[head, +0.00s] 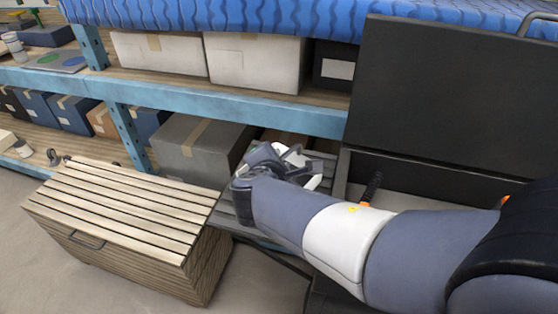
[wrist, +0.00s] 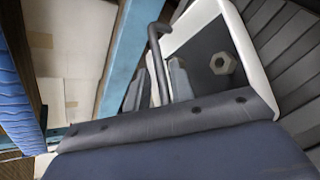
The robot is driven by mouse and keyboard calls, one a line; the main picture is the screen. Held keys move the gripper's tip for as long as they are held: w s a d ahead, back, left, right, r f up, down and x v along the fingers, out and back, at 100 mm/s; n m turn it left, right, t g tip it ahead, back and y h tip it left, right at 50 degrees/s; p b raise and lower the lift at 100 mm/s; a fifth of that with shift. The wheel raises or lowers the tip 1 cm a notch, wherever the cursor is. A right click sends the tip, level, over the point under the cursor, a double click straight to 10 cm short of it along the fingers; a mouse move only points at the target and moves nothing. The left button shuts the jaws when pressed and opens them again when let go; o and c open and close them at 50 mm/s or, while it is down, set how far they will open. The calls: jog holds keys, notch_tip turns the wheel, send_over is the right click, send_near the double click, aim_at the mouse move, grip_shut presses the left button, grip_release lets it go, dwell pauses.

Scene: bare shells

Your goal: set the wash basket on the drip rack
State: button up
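The wash basket (wrist: 248,58) has a white rim, a dark floor and a grey bent handle (wrist: 155,55). A hexagonal nut (wrist: 222,63) lies in it. In the head view a small white part of the basket (head: 313,182) shows behind my gripper (head: 292,160), which hides the rest. My gripper's two grey fingers (wrist: 160,88) stand close on either side of the handle and appear shut on it. The drip rack (head: 325,160) is a grey slatted surface under and around the basket. Its slats also show beside the basket in the wrist view (wrist: 292,75). I cannot tell whether the basket touches it.
A black tub with a raised lid (head: 440,95) and a dark hose (head: 373,187) stands to the right. A slatted wooden chest (head: 125,205) stands to the left. A blue-framed shelf (head: 230,105) with boxes runs behind, with a grey box (head: 195,150) low down.

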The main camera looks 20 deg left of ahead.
jog(key=shift+o, duration=0.7)
jog(key=shift+s+r, duration=0.1)
jog(key=shift+r, duration=0.05)
jog(key=v, duration=1.1)
jog(key=shift+s+p, duration=0.35)
jog(key=shift+s, duration=0.05)
jog(key=shift+r, duration=0.15)
jog(key=shift+c, duration=0.4)
